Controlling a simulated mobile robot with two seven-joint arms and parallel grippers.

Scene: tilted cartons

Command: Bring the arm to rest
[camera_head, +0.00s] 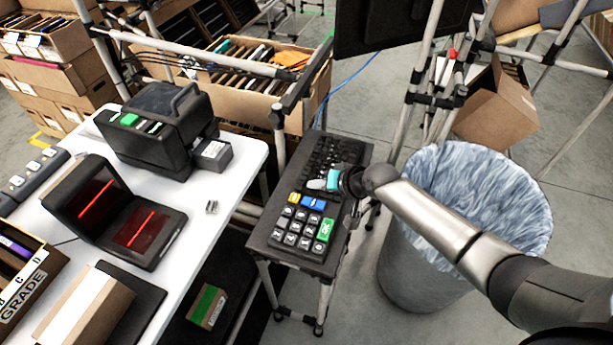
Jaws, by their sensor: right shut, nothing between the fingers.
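My right arm (440,226) comes in from the lower right and reaches over the grey bin to the keypad stand. My right gripper (322,184) is at the arm's end, shut and empty, above the upper part of the black keypad (288,252). I cannot tell whether its fingertips touch the keys. Large grey, yellow, blue and green keys lie just in front of it. My left gripper does not show.
A bin with a bluish liner (480,190) stands under my right arm. A white table (215,222) at left holds a scanner with red lines (115,215), a black printer (160,130) and a carton (85,310). Metal poles and a dark monitor (385,22) stand behind the keypad.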

